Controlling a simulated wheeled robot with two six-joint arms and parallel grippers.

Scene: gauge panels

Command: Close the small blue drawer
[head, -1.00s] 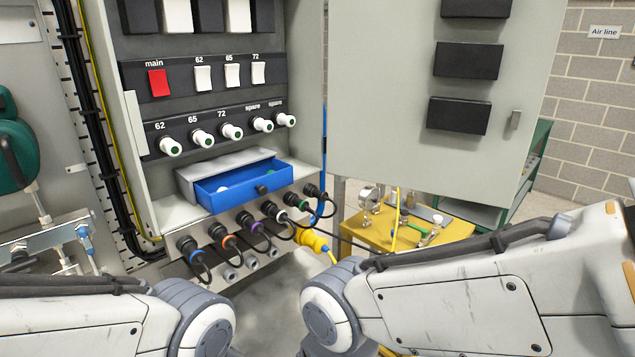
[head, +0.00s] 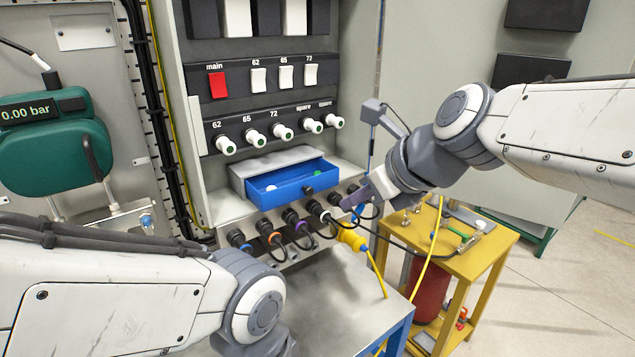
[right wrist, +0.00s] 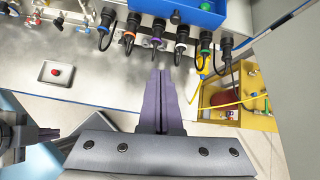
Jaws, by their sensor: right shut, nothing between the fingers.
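The small blue drawer (head: 292,196) stands pulled out from its grey housing (head: 275,160) in the panel. It has a dark round knob on its front, and a white and a green item lie inside. In the right wrist view the drawer's blue front (right wrist: 190,12) shows at the top edge. My right gripper (head: 354,199) is just right of the drawer, fingers pointing left, apart from the knob. Its fingers (right wrist: 161,73) are shut and empty. My left gripper (right wrist: 52,133) shows partly at the left edge of the right wrist view; its jaws are unclear. The head view hides it.
Several cable plugs (head: 269,232) with looped leads line the ledge below the drawer. White knobs (head: 283,133) and switches sit above it. An open cabinet door (head: 425,50) is behind my right arm. A yellow stand (head: 490,252) is at right.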

